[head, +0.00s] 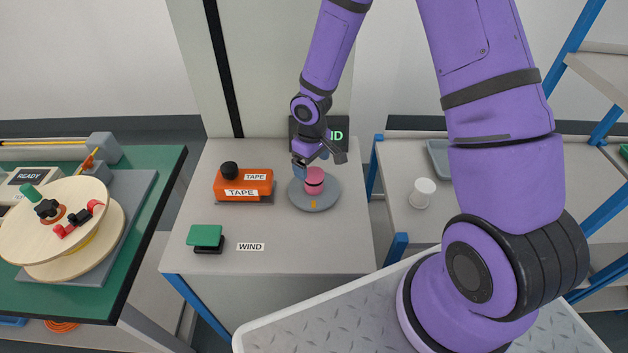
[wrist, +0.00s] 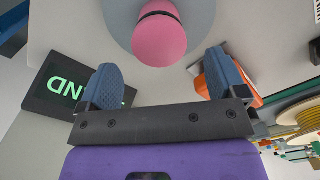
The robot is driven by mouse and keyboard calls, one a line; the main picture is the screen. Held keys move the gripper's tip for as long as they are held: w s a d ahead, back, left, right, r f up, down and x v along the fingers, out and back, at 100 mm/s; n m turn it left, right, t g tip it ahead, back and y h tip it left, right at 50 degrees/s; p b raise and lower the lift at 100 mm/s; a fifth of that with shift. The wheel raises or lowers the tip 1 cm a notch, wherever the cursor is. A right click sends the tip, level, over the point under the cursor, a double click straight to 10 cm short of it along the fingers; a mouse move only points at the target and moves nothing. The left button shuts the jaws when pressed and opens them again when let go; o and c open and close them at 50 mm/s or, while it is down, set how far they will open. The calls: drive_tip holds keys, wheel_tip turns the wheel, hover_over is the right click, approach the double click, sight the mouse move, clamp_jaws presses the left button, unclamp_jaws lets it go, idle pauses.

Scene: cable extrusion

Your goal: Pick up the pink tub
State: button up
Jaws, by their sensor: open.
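The pink tub (head: 314,178) stands upright on a round grey plate (head: 322,203) on the middle table in the head view. It has a dark band around it. In the wrist view the pink tub (wrist: 159,40) is seen from its top, ahead of the fingers and roughly centred between them. My gripper (wrist: 160,78) is open and empty, with its blue finger pads apart. In the head view my gripper (head: 312,165) hangs just above and behind the tub, overlapping its upper edge. I cannot tell whether it touches.
An orange tape dispenser (head: 258,183) with a black knob stands left of the plate. A green button (head: 205,236) sits near the front. A dark display (head: 338,134) stands behind. A white cup (head: 422,192) is on the right table, and a wooden reel (head: 75,250) is at left.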

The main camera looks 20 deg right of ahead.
sight(314, 173)
drive_tip(key=shift+s+d+f, duration=0.1)
drive_tip(key=shift+s+f, duration=0.05)
drive_tip(key=shift+f, duration=1.45)
drive_tip(key=shift+s+d+f, duration=0.1)
drive_tip(key=shift+s+f, duration=0.05)
drive_tip(key=shift+f, duration=1.4)
drive_tip(key=shift+c, duration=0.2)
drive_tip(key=c, duration=1)
